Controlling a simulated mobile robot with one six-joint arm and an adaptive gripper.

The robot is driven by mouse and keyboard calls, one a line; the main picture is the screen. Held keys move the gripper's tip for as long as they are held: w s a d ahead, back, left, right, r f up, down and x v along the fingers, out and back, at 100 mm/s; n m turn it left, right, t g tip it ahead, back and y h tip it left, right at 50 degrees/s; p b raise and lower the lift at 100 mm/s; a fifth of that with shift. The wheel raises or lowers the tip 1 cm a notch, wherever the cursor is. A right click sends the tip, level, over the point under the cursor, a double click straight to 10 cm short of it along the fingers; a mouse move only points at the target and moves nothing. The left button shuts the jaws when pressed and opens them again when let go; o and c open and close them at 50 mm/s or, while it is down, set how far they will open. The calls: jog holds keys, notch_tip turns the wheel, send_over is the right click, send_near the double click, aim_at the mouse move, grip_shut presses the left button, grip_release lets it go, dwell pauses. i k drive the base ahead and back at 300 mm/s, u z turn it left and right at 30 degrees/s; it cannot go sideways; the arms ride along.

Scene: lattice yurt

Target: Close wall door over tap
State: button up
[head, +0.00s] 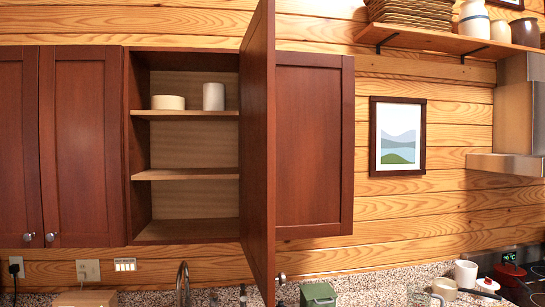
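The reddish-brown wall door (257,150) over the tap stands wide open. It juts out towards me from the right side of its cabinet (190,158) and shows as a narrow upright panel. A round metal knob (281,279) shows at its lower near edge. The open cabinet has shelves, with a pale round container (168,102) and a white cup (213,96) on the upper shelf. The tap (183,284) rises below the cabinet, cut off by the bottom of the picture. My gripper is not in view.
Shut cabinet doors (80,145) lie to the left, and another shut door (314,145) lies behind the open one. A framed picture (397,136) hangs right. Below are a speckled counter (360,288), a green box (318,294) and a white mug (466,272).

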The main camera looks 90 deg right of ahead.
aim_at(257, 65)
jog(key=k, duration=2)
jog(key=z, duration=1.75)
jog(key=i, duration=0.8)
jog(key=u, duration=0.1)
